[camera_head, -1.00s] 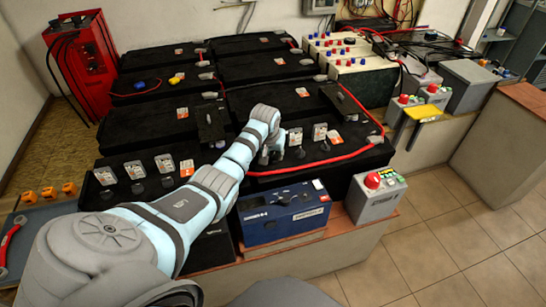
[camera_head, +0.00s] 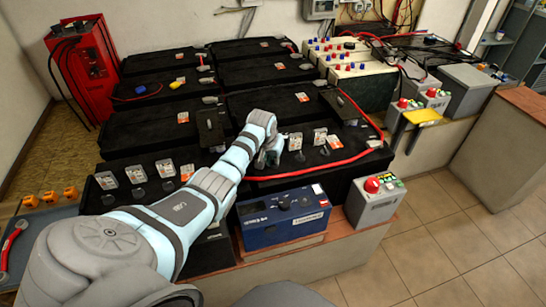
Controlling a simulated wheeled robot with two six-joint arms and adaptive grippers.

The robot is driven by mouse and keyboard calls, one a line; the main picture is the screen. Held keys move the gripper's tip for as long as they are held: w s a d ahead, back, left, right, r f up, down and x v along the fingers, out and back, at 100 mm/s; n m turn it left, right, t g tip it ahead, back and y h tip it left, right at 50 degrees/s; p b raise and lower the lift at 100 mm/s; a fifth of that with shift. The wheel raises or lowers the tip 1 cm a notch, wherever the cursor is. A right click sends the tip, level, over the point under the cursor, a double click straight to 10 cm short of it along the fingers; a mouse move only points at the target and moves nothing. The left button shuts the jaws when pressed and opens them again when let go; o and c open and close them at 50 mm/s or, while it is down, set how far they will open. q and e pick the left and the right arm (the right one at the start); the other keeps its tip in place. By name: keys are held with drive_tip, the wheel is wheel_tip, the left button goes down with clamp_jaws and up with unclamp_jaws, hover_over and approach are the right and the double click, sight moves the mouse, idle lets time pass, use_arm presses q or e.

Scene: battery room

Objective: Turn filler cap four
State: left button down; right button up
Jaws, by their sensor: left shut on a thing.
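My left gripper (camera_head: 268,158) points down at the left end of the front right battery (camera_head: 350,165). It is shut on a small dark filler cap, which the fingers and wrist mostly hide. I cannot read which number it is. Dark round filler caps (camera_head: 299,156) stand to its right on the same battery, each by a white and orange tag (camera_head: 320,137). More caps (camera_head: 138,189) with tags (camera_head: 135,174) line the front left battery (camera_head: 92,200). My right gripper is not in view.
A red cable (camera_head: 300,177) curves along the front and right of this battery. A blue box (camera_head: 285,216) and a grey control box with a red button (camera_head: 372,205) stand in front. A red charger (camera_head: 85,65) stands at the back left.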

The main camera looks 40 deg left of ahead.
use_arm(q)
drive_tip(key=shift+a+m+h+p, duration=0.15)
drive_tip(key=shift+m+h+p, duration=0.25)
drive_tip(key=shift+m, duration=0.7)
drive_tip(key=shift+f+m+h+b, duration=0.1)
drive_tip(key=shift+m+h+b, duration=0.25)
drive_tip(key=shift+m, duration=0.55)
drive_tip(key=shift+a+m+b, duration=0.15)
drive_tip(key=shift+m+b, duration=0.2)
drive_tip(key=shift+m, duration=0.15)
drive_tip(key=m+h+b, duration=0.1)
drive_tip(key=m+b, duration=0.1)
drive_tip(key=b, duration=0.1)
drive_tip(key=m+h+b, duration=0.1)
drive_tip(key=m+b, duration=0.1)
drive_tip(key=b, duration=0.1)
drive_tip(key=shift+w+a+f+m, duration=0.1)
drive_tip(key=shift+a+f+m, duration=0.05)
drive_tip(key=shift+m, duration=0.15)
drive_tip(key=shift+r+m+h+b, duration=0.25)
drive_tip(key=shift+m+b, duration=0.35)
drive_tip(key=shift+b, duration=0.45)
drive_tip(key=shift+g, duration=0.3)
drive_tip(key=c, duration=1.7)
unclamp_jaws()
